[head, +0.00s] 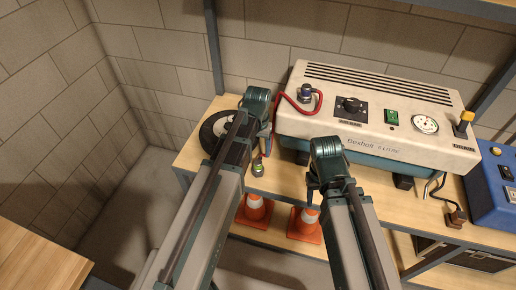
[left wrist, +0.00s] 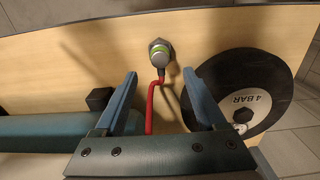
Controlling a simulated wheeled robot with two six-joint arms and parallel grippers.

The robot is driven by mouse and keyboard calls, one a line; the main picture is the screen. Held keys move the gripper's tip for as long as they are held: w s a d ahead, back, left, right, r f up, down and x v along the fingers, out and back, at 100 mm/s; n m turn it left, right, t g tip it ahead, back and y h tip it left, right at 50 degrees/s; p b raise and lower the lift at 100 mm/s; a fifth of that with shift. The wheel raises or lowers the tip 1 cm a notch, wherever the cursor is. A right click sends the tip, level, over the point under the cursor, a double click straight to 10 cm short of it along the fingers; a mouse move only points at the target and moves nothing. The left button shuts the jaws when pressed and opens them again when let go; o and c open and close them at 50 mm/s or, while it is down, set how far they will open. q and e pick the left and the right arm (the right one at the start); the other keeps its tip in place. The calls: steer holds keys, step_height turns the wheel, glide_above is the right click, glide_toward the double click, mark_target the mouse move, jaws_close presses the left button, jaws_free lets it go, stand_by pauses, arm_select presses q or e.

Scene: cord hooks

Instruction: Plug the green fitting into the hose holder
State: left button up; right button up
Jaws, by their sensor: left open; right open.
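The green fitting (left wrist: 159,54) is a grey piece with a green ring, with the red hose (left wrist: 151,105) running from it. It sits upright on the hose holder (left wrist: 160,44), a dark grey piece on the bench; how deep it is seated I cannot tell. In the head view the holder (head: 258,171) is near the bench's front edge. My left gripper (head: 265,153) is open just above and behind it. In the left wrist view my left gripper's fingers (left wrist: 160,73) stand apart either side of the hose, not touching the fitting. My right gripper (head: 312,196) is open and empty, before the machine.
A cream machine (head: 365,120) with a gauge and switches stands behind. The hose joins a blue connector (head: 305,92) on it. A blue box (head: 490,195) is at right. Orange cones (head: 305,225) stand below.

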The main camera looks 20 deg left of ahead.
arm_select(q)
step_height(320, 180, up, 6)
steer(key=p, duration=0.4)
steer(key=shift+f, duration=0.2)
steer(key=s+d+m+y, duration=0.1)
steer(key=s+d+m, duration=0.2)
steer(key=s+d, duration=0.7)
steer(key=s, duration=0.4)
steer(key=shift+s+d, duration=0.15)
steer(key=shift+d, duration=0.1)
